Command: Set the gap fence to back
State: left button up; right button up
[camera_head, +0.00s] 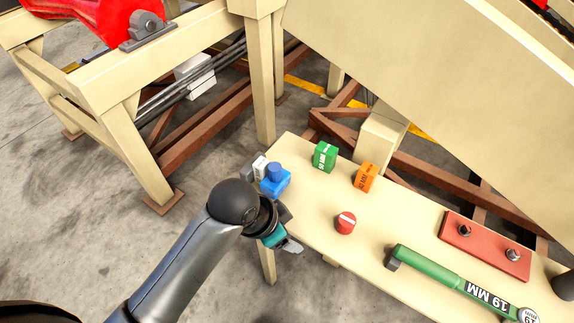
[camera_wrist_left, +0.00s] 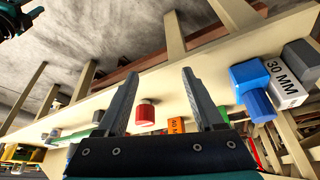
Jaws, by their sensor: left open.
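No part is labelled as the gap fence, so I cannot tell which it is. On the cream bench (camera_head: 310,205), a red round knob (camera_head: 345,223) has a white line on top. A blue block with a round blue top (camera_head: 275,181) sits at the bench's left end, beside a white block (camera_head: 260,167) marked 30 MM in the wrist view (camera_wrist_left: 286,88). My left gripper (camera_head: 291,246) is at the bench's near left edge, left of the red knob and apart from it. In the wrist view its fingers (camera_wrist_left: 158,75) are spread and empty, with the red knob (camera_wrist_left: 146,112) beyond them. My right gripper is out of view.
A green block (camera_head: 325,156) and an orange block (camera_head: 366,177) stand along the bench's far edge. A green tool marked 19 MM (camera_head: 450,280) and a red plate with two dark pegs (camera_head: 485,245) lie right. A large sloping cream panel (camera_head: 430,70) rises behind.

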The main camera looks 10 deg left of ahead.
pick_arm(q)
jog(key=w+d+r+m, duration=0.2)
jog(key=m, duration=0.1)
jog(key=w+r+m, duration=0.1)
jog(key=w+m, duration=0.1)
jog(key=shift+d+r+g+h, duration=0.3)
jog(key=shift+d+g, duration=0.1)
jog(key=w+r+m+g+y, duration=0.1)
jog(key=w+r+m, duration=0.2)
jog(key=w+m, duration=0.15)
notch_tip(320, 180, up, 10)
jog(key=r+m+g+y, duration=0.1)
jog(key=m+y, duration=0.2)
jog(key=m, duration=0.3)
send_over(275, 167)
notch_tip(275, 167, down, 11)
jog(key=b, duration=0.3)
jog(key=shift+r, duration=0.15)
notch_tip(275, 167, down, 4)
jog(key=shift+r+b, duration=0.25)
jog(key=shift+b, duration=0.45)
jog(key=shift+f, duration=0.35)
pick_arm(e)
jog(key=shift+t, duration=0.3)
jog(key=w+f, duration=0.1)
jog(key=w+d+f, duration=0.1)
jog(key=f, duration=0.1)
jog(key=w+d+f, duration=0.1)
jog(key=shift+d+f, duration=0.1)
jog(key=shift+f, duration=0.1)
